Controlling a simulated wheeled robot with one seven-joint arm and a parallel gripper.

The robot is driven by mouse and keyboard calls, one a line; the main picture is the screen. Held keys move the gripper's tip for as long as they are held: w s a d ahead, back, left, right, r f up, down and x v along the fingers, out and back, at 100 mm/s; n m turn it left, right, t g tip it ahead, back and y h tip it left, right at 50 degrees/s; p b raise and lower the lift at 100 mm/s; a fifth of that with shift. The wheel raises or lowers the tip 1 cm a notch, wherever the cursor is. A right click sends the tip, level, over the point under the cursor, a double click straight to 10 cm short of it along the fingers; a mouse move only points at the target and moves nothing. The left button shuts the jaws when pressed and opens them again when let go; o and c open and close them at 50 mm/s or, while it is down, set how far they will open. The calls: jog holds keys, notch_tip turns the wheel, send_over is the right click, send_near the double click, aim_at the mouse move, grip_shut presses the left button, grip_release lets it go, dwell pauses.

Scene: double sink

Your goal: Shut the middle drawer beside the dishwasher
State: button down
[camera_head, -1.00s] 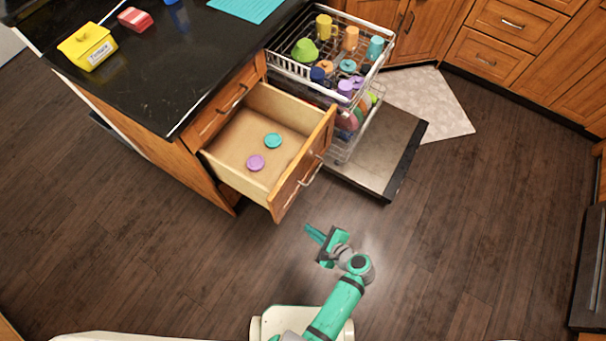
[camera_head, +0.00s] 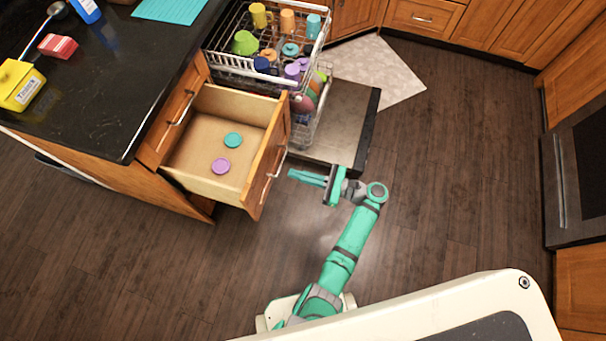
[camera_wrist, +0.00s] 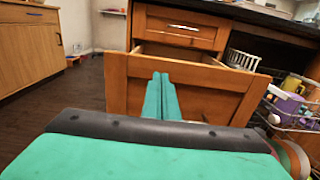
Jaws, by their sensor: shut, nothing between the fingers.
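The middle drawer (camera_head: 274,165) is pulled far out from the wooden island, with a teal lid (camera_head: 232,140) and a purple lid (camera_head: 220,166) lying inside. Its front also shows in the wrist view (camera_wrist: 208,101). The dishwasher (camera_head: 345,115) beside it has its door down and its racks out. My gripper (camera_head: 291,174) is shut and empty. Its fingers point at the drawer front, close to the handle on its outer side. In the wrist view the fingers (camera_wrist: 160,78) cover part of the drawer front, and I cannot tell whether they touch it.
The loaded dishwasher rack (camera_head: 262,65) stands just behind the drawer. A closed drawer (camera_head: 178,115) sits above the open one. The black counter (camera_head: 110,85) holds a yellow container (camera_head: 20,88) and other items. The wooden floor (camera_head: 440,200) to the right is clear.

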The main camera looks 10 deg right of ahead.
aim_at(260, 164)
jog(key=x, duration=0.9)
jog(key=shift+w+a, duration=0.15)
jog(key=shift+a, duration=0.2)
jog(key=shift+w, duration=0.1)
